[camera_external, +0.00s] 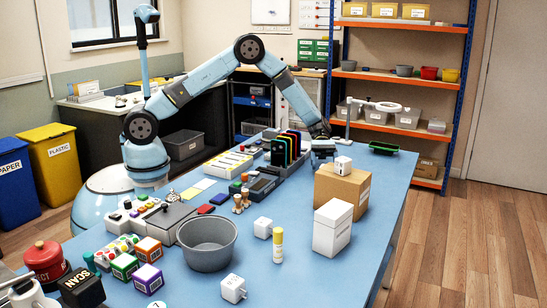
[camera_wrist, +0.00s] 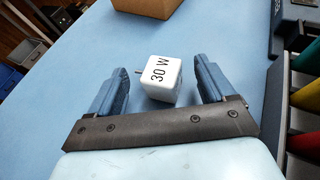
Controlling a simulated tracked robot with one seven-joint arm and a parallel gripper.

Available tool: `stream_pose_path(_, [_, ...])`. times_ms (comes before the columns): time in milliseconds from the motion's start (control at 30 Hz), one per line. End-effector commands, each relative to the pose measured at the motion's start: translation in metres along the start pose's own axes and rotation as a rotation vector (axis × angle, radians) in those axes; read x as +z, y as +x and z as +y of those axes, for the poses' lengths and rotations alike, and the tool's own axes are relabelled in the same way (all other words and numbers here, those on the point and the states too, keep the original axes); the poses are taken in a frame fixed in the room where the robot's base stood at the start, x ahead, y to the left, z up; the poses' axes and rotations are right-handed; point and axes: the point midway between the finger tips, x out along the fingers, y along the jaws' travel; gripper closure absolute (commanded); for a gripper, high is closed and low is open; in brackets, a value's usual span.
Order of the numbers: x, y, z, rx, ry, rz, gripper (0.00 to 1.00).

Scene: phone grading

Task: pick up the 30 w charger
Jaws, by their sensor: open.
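In the wrist view, the 30 W charger (camera_wrist: 160,82) is a white cube with black "30 W" lettering on its upper face and a dark prong at its left. It appears to rest on the blue table. My gripper (camera_wrist: 161,64) is open, with one blue finger on each side of the charger and a gap showing on both sides. In the external view, my gripper (camera_external: 322,155) points down just behind the cardboard box (camera_external: 340,188). I cannot make out the 30 W charger there for certain; the box or gripper may hide it.
A labelled white cube (camera_external: 343,164) appears on top of the box. A white carton (camera_external: 332,228) stands in front. Other white cubes (camera_external: 263,228) (camera_external: 233,288) lie nearer the camera. An upright rack of colored slots (camera_external: 290,150) stands left of my gripper.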

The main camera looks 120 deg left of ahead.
Motion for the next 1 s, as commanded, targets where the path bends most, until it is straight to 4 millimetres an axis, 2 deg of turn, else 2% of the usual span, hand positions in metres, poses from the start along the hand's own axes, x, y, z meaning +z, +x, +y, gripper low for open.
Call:
stream_pose_path(100, [-0.0002, -0.0006, 0.0, 0.0, 0.0, 0.0, 0.18])
stream_pose_path(833, [-0.0004, -0.0009, 0.0, 0.0, -0.001, 0.001, 0.88])
stream_pose_path(1000, [-0.0004, -0.001, -0.0001, 0.0, -0.001, 0.0, 0.9])
